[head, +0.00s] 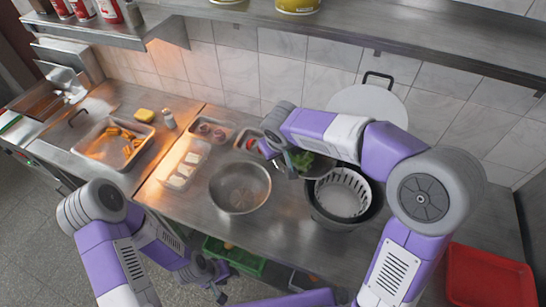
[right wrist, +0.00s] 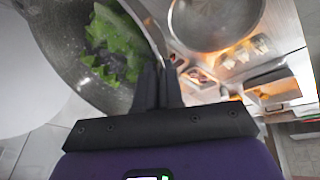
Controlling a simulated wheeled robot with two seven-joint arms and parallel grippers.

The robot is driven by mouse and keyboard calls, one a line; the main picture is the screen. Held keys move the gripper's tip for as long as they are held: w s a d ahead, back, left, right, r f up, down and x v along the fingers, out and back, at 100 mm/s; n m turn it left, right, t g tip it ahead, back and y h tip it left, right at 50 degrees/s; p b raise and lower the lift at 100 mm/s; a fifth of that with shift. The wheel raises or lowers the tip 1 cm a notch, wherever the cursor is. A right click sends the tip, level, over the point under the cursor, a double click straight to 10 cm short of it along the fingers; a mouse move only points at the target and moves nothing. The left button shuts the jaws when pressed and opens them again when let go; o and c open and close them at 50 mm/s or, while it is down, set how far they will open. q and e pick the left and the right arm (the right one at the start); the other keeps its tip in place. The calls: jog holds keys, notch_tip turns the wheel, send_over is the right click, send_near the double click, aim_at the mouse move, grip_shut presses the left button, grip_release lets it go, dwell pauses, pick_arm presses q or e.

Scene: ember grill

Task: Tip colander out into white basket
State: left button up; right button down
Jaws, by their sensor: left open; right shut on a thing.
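The colander (right wrist: 75,75) is a grey metal bowl with green leaves (right wrist: 115,45) in it. In the head view the leaves (head: 299,160) show below my right forearm, and the arm hides much of the colander. My right gripper (right wrist: 158,80) is shut on the colander's rim. The white basket (head: 343,193) has slotted walls and sits inside a dark round pot, just right of the colander and partly behind my right arm. No leaves show in its visible part. My left gripper (head: 217,280) is open and empty, low in front of the counter edge.
An empty steel bowl (head: 240,188) stands left of the pot. Trays of food (head: 178,165) lie farther left. A large white round lid (head: 368,104) leans on the tiled wall. A shelf (head: 380,35) runs above. A red tray (head: 490,277) is at lower right.

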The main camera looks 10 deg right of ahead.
jog(key=s+d+r+m+t+y+b, duration=0.1)
jog(key=s+d+r+t+y+b, duration=0.2)
jog(key=d+b, duration=0.45)
jog(key=s+d+r+m+t+y+b, duration=0.1)
jog(key=s+d+t+y+b, duration=0.25)
jog(key=b, duration=0.75)
jog(key=s+d+f+m+t+y+b, duration=0.2)
jog(key=s+d+f+t+y+b, duration=0.2)
jog(key=d+b, duration=0.5)
jog(key=s+d+f+m+t+y+b, duration=0.2)
jog(key=s+d+f+t+y+b, duration=0.1)
jog(key=s+d+b, duration=0.4)
jog(key=shift+s+d+f+m+t+y+b, duration=0.35)
jog(key=shift+d+f+t+b, duration=0.5)
jog(key=shift+d+f+b, duration=0.35)
dwell(0.4)
jog(key=shift+r, duration=0.2)
dwell(0.6)
